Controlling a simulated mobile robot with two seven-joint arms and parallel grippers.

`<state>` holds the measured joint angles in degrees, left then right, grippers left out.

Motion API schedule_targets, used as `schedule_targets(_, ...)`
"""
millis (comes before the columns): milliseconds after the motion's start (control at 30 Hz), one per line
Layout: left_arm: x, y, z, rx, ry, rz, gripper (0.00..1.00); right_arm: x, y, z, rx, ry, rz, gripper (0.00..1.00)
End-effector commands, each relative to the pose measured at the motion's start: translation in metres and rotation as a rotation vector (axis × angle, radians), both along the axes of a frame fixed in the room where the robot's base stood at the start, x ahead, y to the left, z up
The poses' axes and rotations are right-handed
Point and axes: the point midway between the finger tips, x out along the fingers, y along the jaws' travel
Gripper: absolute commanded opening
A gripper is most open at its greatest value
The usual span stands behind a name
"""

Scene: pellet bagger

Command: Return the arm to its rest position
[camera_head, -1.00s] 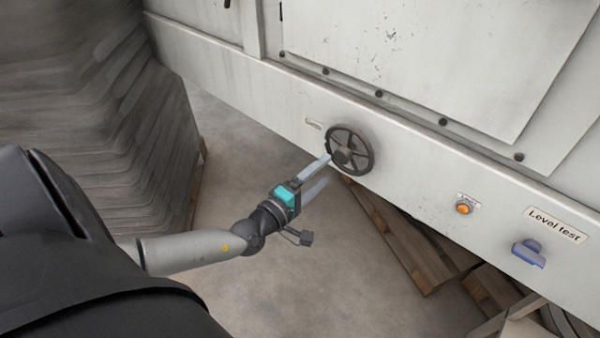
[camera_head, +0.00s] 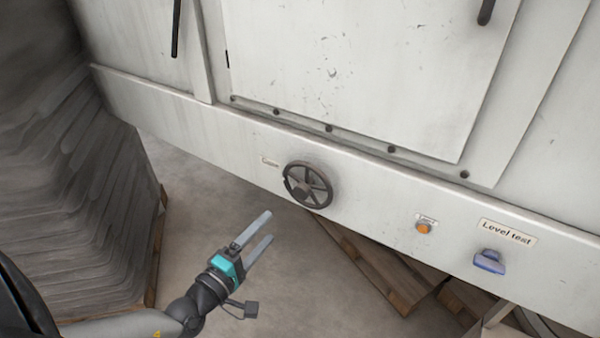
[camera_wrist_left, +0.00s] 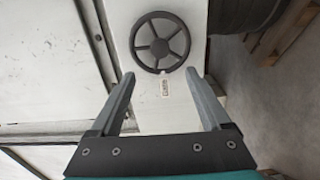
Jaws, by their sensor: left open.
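My left gripper (camera_head: 257,238) is open and empty, with its two grey fingers apart. It is in front of the machine, below and to the left of the dark spoked handwheel (camera_head: 308,186), and does not touch it. The left wrist view shows the fingers (camera_wrist_left: 160,90) spread, with the whole handwheel (camera_wrist_left: 160,42) beyond their tips. My left arm (camera_head: 130,326) comes in from the lower left. My right gripper is not in view.
The pale machine panel (camera_head: 380,205) carries an orange button (camera_head: 424,228) and a blue knob (camera_head: 489,261) by a "Level test" label (camera_head: 508,232). A stack of grey sheets (camera_head: 70,170) stands at the left. A wooden pallet (camera_head: 375,265) lies under the machine. Bare floor (camera_head: 215,190) lies between.

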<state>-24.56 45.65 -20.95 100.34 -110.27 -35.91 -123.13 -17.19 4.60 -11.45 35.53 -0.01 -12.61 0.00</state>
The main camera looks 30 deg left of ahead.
Motion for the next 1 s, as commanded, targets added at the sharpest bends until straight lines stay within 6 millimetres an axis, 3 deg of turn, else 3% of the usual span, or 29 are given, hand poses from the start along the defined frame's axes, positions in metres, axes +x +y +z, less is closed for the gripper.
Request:
schedule_targets(200, 0.0, 0.004, -0.006, -0.032, 0.017, 0.016, 0.81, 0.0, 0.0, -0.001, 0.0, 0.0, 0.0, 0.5)
schedule_targets(333, -0.004, 0.026, -0.043, -0.241, 0.108, 0.123, 0.81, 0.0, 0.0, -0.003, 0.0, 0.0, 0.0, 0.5)
schedule_targets(467, -0.022, 0.06, -0.112, -0.658, 0.236, 0.351, 0.81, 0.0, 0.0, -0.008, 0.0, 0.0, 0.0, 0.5)
schedule_targets(667, -0.084, 0.085, -0.227, -1.396, 0.298, 0.81, 0.81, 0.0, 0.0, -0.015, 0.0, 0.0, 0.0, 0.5)
schedule_targets(867, -0.165, 0.063, -0.323, -2.102, 0.108, 1.336, 0.81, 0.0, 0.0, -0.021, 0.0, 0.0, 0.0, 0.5)
schedule_targets(1000, -0.224, 0.025, -0.375, -2.525, -0.234, 1.73, 0.81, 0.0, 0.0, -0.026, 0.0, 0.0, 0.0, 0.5)
